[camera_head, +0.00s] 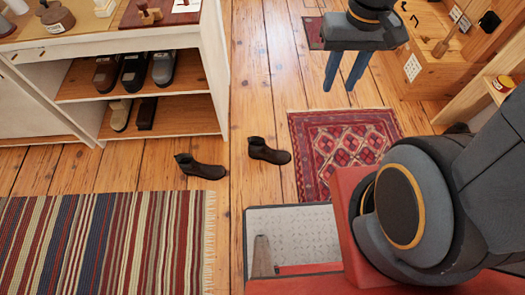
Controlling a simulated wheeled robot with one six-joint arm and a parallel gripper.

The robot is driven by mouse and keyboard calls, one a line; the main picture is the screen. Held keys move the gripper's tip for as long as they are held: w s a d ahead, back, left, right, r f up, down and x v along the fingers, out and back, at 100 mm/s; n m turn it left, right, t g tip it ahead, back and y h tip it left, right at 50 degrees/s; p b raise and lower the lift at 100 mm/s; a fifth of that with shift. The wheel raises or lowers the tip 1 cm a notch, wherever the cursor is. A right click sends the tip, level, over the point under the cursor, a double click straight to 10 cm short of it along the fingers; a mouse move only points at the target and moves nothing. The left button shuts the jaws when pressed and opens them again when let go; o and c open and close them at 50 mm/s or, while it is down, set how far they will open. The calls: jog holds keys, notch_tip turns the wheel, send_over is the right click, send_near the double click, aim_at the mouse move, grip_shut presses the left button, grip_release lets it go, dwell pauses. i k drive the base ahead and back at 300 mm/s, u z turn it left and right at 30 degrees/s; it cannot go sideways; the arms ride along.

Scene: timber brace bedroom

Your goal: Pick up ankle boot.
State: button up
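Two dark brown ankle boots are on the plank floor. One boot (268,152) stands just left of the small red rug, its toe pointing right. The other boot (201,167) is farther left, near the fringed end of the striped rug, its toe also pointing right. A gap of bare floor lies between them. My gripper (340,86) hangs at the upper middle, beyond and to the right of both boots. Its two blue fingers point down and stand apart, with nothing between them.
A white shelf unit (213,70) at upper left holds several shoes (134,72). The patterned red rug (335,140) lies right of the boots and the striped rug (110,240) lower left. Wooden crates (425,60) stand upper right. Bare floor surrounds the boots.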

aim_at(258, 149)
jog(key=u, duration=2.05)
jog(key=k, duration=0.4)
jog(key=z, duration=2)
